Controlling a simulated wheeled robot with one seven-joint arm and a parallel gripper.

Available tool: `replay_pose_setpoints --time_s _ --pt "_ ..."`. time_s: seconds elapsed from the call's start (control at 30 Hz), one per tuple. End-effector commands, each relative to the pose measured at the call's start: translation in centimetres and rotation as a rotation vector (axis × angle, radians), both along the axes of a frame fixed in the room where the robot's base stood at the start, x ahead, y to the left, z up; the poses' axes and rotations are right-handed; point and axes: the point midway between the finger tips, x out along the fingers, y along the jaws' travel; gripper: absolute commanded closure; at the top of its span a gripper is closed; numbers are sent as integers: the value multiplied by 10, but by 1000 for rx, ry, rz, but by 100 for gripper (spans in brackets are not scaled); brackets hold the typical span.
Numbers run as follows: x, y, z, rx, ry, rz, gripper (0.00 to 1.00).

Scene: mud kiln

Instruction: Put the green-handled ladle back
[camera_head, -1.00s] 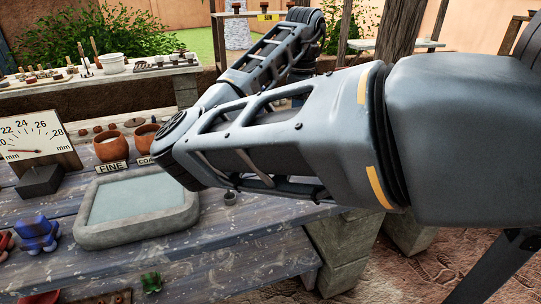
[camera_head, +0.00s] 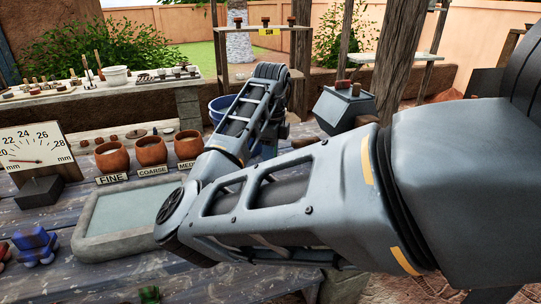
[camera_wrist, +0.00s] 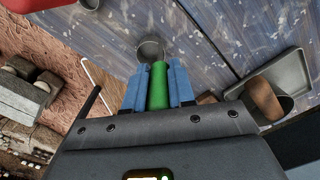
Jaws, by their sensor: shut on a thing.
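In the wrist view, my gripper (camera_wrist: 158,72) has its blue fingers shut on an upright-looking green handle (camera_wrist: 158,90), which shows between them. A round grey metal cup (camera_wrist: 150,50) just beyond the fingertips looks like the ladle's bowl, over blue-grey weathered boards. How far it is above the boards I cannot tell. In the head view my arm's links hide the gripper and the ladle. Three orange-brown pots stand in a row on the bench, behind labels FINE (camera_head: 112,157), COARSE (camera_head: 151,151) and a partly hidden third (camera_head: 187,146).
A stone-rimmed basin (camera_head: 82,243) lies on the bench under my arm's elbow. A dial gauge (camera_head: 35,145) and a blue object (camera_head: 36,246) are at left. A blue bucket (camera_head: 217,108) and a grey box (camera_head: 342,108) stand behind my arm. A grey tray (camera_wrist: 290,75) is right in the wrist view.

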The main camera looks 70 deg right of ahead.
Motion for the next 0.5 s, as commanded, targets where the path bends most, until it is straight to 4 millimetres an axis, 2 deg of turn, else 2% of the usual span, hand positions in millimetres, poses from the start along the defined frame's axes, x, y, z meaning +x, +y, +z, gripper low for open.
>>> replay_pose_setpoints --time_s 0.27,0.3,0.5 --pt "0 0 -4 0 1 0 100" --pt "0 0 -3 0 0 0 72" --pt "0 0 -3 0 0 0 53"
